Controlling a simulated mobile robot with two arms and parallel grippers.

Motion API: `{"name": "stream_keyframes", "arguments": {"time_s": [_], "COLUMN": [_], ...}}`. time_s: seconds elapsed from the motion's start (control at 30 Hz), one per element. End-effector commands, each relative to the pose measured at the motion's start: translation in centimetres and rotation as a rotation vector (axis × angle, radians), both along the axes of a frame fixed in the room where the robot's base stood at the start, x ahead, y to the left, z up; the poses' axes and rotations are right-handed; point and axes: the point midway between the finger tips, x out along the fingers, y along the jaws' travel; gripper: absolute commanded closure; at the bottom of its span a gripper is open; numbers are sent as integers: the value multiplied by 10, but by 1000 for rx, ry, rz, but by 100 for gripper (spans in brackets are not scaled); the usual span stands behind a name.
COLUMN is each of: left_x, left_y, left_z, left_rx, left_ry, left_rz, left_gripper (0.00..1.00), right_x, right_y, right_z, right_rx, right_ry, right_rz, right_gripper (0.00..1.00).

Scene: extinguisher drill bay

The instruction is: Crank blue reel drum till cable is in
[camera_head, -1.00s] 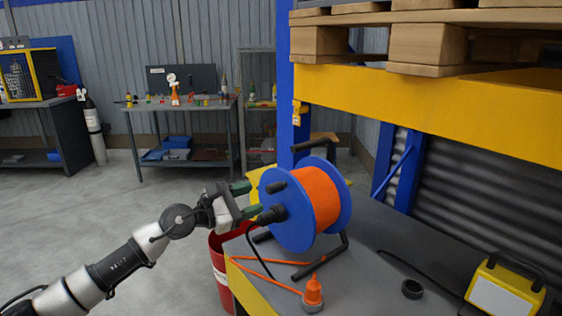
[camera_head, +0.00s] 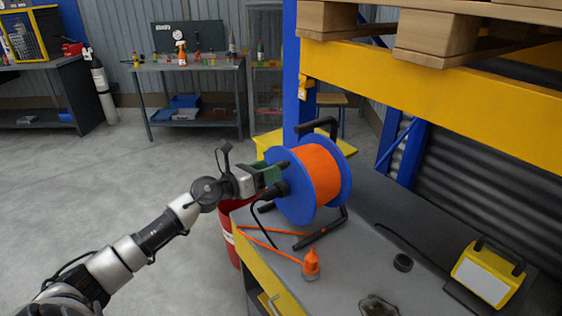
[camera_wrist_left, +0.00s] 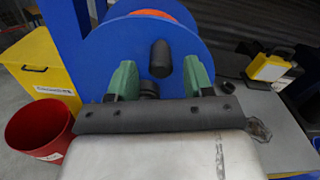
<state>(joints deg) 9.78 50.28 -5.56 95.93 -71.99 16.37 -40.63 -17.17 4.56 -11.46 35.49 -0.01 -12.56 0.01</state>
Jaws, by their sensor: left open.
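The blue reel drum (camera_head: 297,200) stands upright on a black frame on the bench, wound with orange cable (camera_head: 318,172). A length of orange cable lies on the bench with an orange plug (camera_head: 311,264) at its end. My left gripper (camera_head: 270,174) is open at the drum's left face. In the left wrist view, its green fingers (camera_wrist_left: 159,76) point at the blue face, and a black crank knob (camera_wrist_left: 160,58) shows between and beyond them. I cannot tell whether a finger touches it. My right gripper is not in view.
A yellow beam (camera_head: 440,90) with pallets overhangs the bench. A red bin (camera_head: 230,215) stands at the bench's left end. The floor at left is open.

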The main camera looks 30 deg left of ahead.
Motion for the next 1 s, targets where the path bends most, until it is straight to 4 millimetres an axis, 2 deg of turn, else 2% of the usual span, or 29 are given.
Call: {"name": "stream_keyframes", "arguments": {"time_s": [0.1, 0.3, 0.7, 1.0], "left_x": [18, 37, 42, 42], "left_y": [-8, -15, -17, -17], "left_z": [3, 1, 0, 0], "left_rx": [-2, 0, 2, 1], "left_ry": [-2, -1, 0, 0], "left_rz": [-1, 0, -1, -1], "left_gripper": [49, 49, 50, 96], "right_x": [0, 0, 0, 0], "right_y": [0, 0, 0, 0], "right_z": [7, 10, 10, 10], "right_rx": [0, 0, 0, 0], "right_ry": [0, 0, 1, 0], "right_rz": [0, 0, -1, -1], "right_gripper": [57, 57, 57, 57]}}
